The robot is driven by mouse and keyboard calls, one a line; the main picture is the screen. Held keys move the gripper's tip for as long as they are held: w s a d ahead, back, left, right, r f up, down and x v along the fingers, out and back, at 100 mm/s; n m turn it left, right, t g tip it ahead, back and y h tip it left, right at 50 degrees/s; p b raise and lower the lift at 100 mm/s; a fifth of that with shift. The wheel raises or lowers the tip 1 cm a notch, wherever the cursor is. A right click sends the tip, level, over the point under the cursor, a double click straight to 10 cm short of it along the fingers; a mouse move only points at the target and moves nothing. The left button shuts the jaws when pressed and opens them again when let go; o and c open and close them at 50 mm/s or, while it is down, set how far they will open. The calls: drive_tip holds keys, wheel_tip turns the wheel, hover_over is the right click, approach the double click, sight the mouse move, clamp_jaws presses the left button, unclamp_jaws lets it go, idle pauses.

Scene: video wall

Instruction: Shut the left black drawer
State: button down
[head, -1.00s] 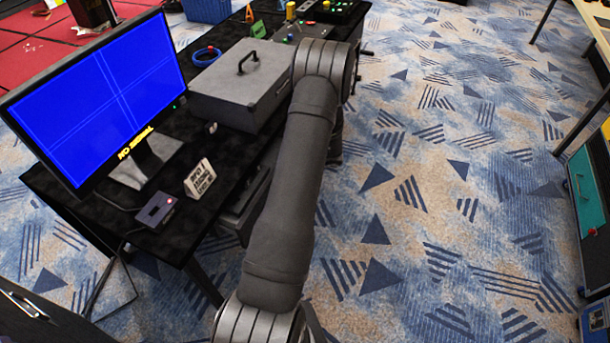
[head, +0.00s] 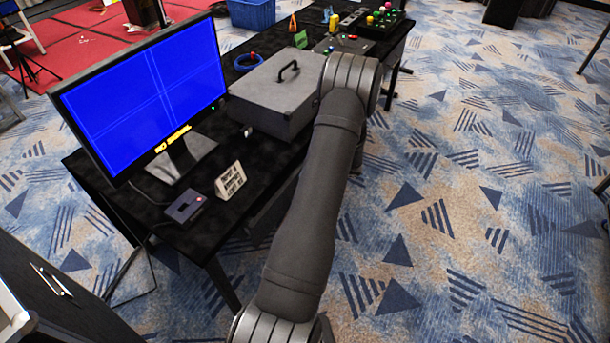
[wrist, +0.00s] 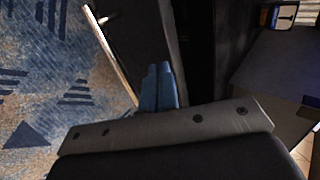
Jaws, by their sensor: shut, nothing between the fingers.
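My gripper (wrist: 158,88) shows in the wrist view as two blue fingers close together, shut and empty. A dark flat panel (wrist: 150,35) with a pale strip along its left edge lies just beyond the fingertips. It may be part of the black drawer, but I cannot tell, nor whether the fingers touch it. In the head view my arm crosses the desk's right side and hides my gripper. A dark drawer unit (head: 268,216) shows only partly under the desk, beside my arm. How far any drawer stands open is not clear.
The black desk (head: 215,222) holds a monitor (head: 150,95), a grey case (head: 275,98), a small sign (head: 230,182) and a small box (head: 185,205). A dark panel with a silver handle (head: 52,280) stands at lower left. Carpet right of my arm is clear.

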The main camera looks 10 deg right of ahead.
drive_tip(key=s+d+f+v, duration=0.1)
drive_tip(key=f+v, duration=0.1)
drive_tip(key=v, duration=1)
drive_tip(key=m+t+y, duration=0.6)
drive_tip(key=m, duration=1.2)
approach(282, 194)
drive_tip(key=x, duration=0.6)
drive_tip(key=shift+w+a+f, duration=0.2)
drive_tip(key=shift+w+a, duration=0.05)
drive_tip(key=shift+w, duration=0.05)
drive_tip(key=x, duration=0.4)
drive_tip(key=shift+w+a+r, duration=0.1)
drive_tip(key=shift+w+a, duration=0.2)
